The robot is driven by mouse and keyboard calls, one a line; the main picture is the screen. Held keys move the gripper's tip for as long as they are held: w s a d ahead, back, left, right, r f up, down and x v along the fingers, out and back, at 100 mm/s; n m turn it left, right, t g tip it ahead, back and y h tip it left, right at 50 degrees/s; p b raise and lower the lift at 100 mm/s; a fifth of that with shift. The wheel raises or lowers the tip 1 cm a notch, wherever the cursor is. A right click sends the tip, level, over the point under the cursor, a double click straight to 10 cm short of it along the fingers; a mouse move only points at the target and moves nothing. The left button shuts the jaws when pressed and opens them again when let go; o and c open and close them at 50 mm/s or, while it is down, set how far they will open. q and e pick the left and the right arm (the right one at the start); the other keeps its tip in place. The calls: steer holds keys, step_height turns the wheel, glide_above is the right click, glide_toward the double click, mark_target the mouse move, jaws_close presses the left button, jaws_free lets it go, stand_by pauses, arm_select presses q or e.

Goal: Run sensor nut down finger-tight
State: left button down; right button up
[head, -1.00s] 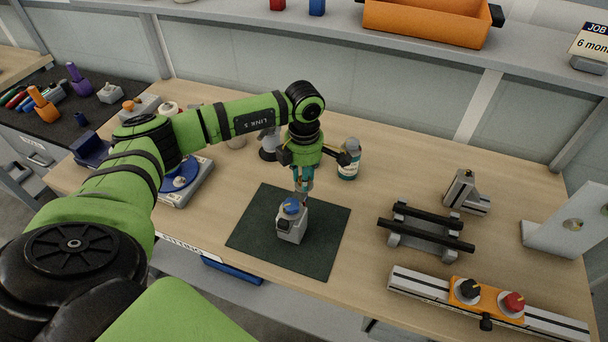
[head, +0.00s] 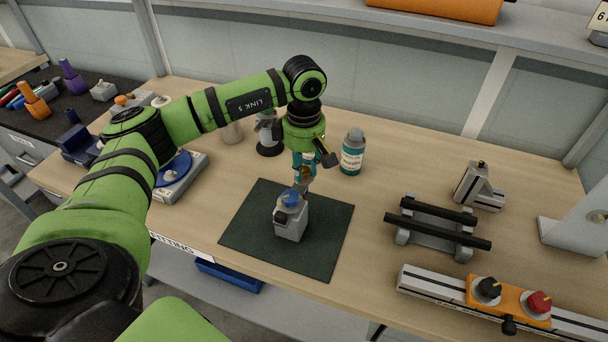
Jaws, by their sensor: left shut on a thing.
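A small grey block-shaped sensor body (head: 291,224) stands upright on a dark green mat (head: 250,240). A blue nut (head: 291,198) sits at its top. My left gripper (head: 296,189) comes down from above, its fingers shut on the blue nut. The fingertips partly hide the nut, and its thread cannot be seen. My right gripper is not in view.
A teal-labelled bottle (head: 352,153) stands behind the mat to the right. A grey stand with black bars (head: 437,227) and a rail with an orange switch box (head: 508,302) lie to the right. A blue turntable (head: 172,168) is at left.

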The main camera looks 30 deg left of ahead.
arm_select(q)
steer(key=m+b, duration=0.3)
steer(key=shift+f+m, duration=0.25)
steer(key=shift+m, duration=0.15)
steer(key=m+b, duration=0.2)
steer(key=m, duration=0.2)
steer(key=shift+m+b, duration=0.3)
steer(key=m+b, duration=0.1)
steer(key=m, duration=0.3)
steer(key=shift+r+b, duration=0.1)
steer(key=shift+b, duration=0.3)
steer(key=shift+r+m+b, duration=0.1)
steer(key=shift+m+b, duration=0.4)
steer(key=shift+m, duration=1.5)
steer(key=c, duration=1)
jaws_free()
steer(key=shift+r, duration=0.15)
